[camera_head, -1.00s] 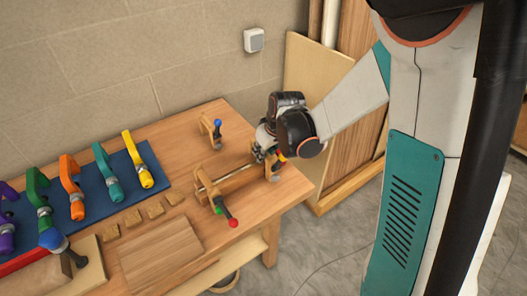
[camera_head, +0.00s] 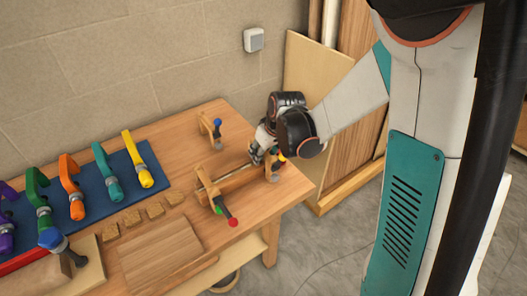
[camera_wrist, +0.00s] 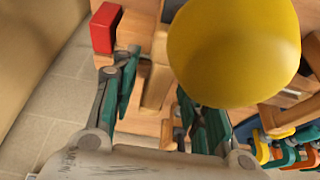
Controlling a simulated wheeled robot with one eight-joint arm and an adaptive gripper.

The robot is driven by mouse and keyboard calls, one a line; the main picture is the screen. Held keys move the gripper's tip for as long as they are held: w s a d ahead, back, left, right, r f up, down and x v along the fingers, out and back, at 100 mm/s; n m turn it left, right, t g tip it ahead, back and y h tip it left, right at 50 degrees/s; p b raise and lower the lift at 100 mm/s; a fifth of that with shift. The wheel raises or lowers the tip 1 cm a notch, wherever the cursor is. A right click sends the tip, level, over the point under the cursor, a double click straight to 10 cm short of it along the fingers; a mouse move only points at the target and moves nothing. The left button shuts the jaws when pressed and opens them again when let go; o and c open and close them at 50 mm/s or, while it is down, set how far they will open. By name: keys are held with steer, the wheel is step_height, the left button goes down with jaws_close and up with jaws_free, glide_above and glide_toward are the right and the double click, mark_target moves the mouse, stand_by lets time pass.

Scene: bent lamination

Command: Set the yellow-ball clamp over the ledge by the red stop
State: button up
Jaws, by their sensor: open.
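The yellow-ball clamp shows its large yellow ball (camera_wrist: 233,50) close to the camera in the wrist view. In the head view the clamp (camera_head: 273,168) is upright at the right end of the long wooden ledge (camera_head: 232,183), partly hidden by my gripper (camera_head: 257,154). I cannot tell whether its jaw is seated on the ledge. My gripper (camera_wrist: 157,88) is open, with its teal fingers apart on either side of a wooden bar of the clamp. The red stop (camera_wrist: 105,27) is at upper left in the wrist view; I cannot make it out in the head view.
A blue-ball clamp (camera_head: 216,130) stands behind. Several coloured clamps lie on a blue mat (camera_head: 128,195) at left. Small wooden blocks (camera_head: 155,210) and a board (camera_head: 160,252) lie in front. The table's right edge is close.

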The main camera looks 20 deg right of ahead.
steer(key=shift+r, duration=0.1)
steer(key=v, duration=1.2)
steer(key=shift+s, duration=0.15)
steer(key=shift+p+v, duration=2.55)
steer(key=shift+v, duration=0.4)
step_height(320, 180, up, 5)
steer(key=p, duration=0.4)
steer(key=shift+s, duration=0.15)
